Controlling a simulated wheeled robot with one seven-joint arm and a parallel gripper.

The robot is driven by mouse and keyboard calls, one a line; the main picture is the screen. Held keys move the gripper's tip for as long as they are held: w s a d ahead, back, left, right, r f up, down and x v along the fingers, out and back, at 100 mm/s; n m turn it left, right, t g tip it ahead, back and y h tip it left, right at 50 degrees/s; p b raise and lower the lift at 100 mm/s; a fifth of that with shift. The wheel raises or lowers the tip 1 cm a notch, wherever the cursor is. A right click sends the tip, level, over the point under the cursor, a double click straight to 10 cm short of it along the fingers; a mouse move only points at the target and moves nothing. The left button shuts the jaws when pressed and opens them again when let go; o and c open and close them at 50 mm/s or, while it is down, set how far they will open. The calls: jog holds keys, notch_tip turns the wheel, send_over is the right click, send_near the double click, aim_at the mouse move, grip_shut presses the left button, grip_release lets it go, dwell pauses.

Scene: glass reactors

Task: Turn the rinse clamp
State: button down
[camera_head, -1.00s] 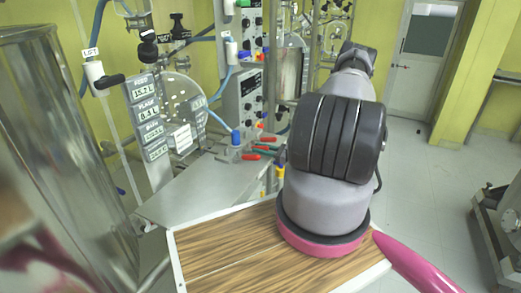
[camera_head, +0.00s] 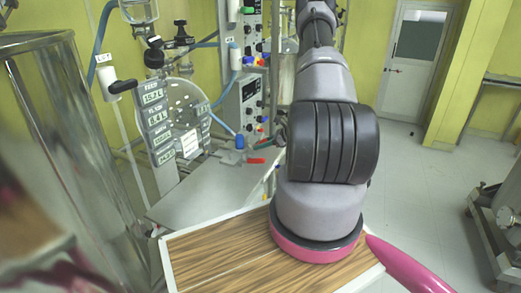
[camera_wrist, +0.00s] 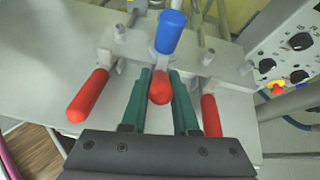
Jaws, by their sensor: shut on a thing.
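My gripper (camera_wrist: 160,92) has two green fingers on either side of the middle red-tipped handle (camera_wrist: 160,88) in the wrist view, and it is shut on that handle. The handle points toward the gripper, below an upright blue cap (camera_wrist: 171,32). In the head view the blue cap (camera_head: 240,141) shows, while my arm hides part of the clamp area. Two more red handles, a left one (camera_wrist: 88,96) and a right one (camera_wrist: 211,116), lie outside the fingers. No label shows which one is the rinse clamp.
The clamps sit on a grey metal plate (camera_head: 205,192) behind a wooden-topped surface (camera_head: 215,255). A control panel with black knobs (camera_wrist: 299,41) stands close on the right in the wrist view. Open floor (camera_head: 420,190) lies right.

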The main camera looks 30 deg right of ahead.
aim_at(249, 145)
jog(key=g+h, duration=0.1)
jog(key=w+a+r+g+h, duration=0.1)
jog(key=w+g+h, duration=0.1)
jog(key=shift+a+r+g, duration=0.25)
jog(key=shift+r+g, duration=0.05)
jog(key=shift+r, duration=0.05)
jog(key=shift+w+a+r+g+h, duration=0.1)
jog(key=shift+w+a+g+h, duration=0.25)
jog(key=shift+g+h, duration=0.3)
jog(key=shift+w+a+r+g+h, duration=0.1)
jog(key=shift+w+a+g+h, duration=0.1)
jog(key=shift+w+g+h, duration=0.4)
jog(key=shift+s+g, duration=0.2)
jog(key=shift+g, duration=0.15)
jog(key=c, duration=0.7)
grip_release()
jog(key=shift+f, duration=0.1)
jog(key=shift+a, duration=0.1)
jog(key=v, duration=1)
jog(key=shift+r, duration=0.4)
